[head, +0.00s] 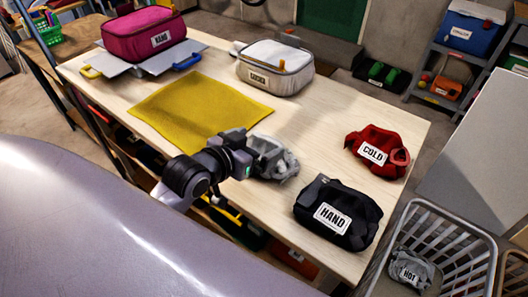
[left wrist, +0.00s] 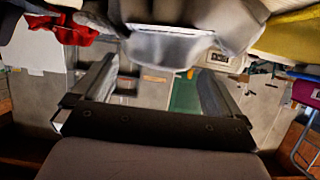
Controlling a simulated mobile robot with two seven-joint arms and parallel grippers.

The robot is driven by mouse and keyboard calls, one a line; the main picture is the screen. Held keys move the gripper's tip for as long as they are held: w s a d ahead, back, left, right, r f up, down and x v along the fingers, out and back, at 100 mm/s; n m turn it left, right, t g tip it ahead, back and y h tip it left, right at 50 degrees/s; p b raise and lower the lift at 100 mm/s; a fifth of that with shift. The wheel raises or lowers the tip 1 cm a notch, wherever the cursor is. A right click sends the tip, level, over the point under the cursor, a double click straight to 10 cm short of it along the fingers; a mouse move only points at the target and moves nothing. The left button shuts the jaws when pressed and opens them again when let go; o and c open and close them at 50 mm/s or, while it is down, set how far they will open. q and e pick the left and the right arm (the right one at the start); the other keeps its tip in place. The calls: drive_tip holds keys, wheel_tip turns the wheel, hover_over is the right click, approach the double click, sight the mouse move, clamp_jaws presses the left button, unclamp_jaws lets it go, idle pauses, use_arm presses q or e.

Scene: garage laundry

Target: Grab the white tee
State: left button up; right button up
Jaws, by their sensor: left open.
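A crumpled pale grey-white cloth (head: 277,160), which looks like the white tee, lies on the wooden table right of the yellow mat. My left gripper (head: 250,160) is at its left side and hides part of it. In the left wrist view the pale cloth (left wrist: 165,48) hangs across the top, beyond the fingertips. The two fingers of my left gripper (left wrist: 158,85) stand wide apart with nothing between them. I cannot tell whether they touch the cloth. My right gripper is not in view.
On the table (head: 190,72) are a black bundle labelled HAND (head: 345,200), a red one labelled COLD (head: 378,140), a yellow mat (head: 200,108), a pale labelled bag (head: 278,60) and a magenta bag (head: 140,30). A slatted basket (head: 462,232) with a grey HOT bundle stands lower right.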

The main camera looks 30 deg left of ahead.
sight(266, 139)
use_arm(q)
drive_tip(key=shift+r+p+x, duration=0.15)
drive_tip(key=shift+x, duration=1.1)
drive_tip(key=shift+r+p+x, duration=0.1)
drive_tip(key=shift+p+x, duration=0.05)
drive_tip(key=shift+x, duration=1.15)
drive_tip(key=shift+w+d, duration=0.1)
drive_tip(key=shift+d, duration=0.05)
drive_tip(key=c, duration=1.1)
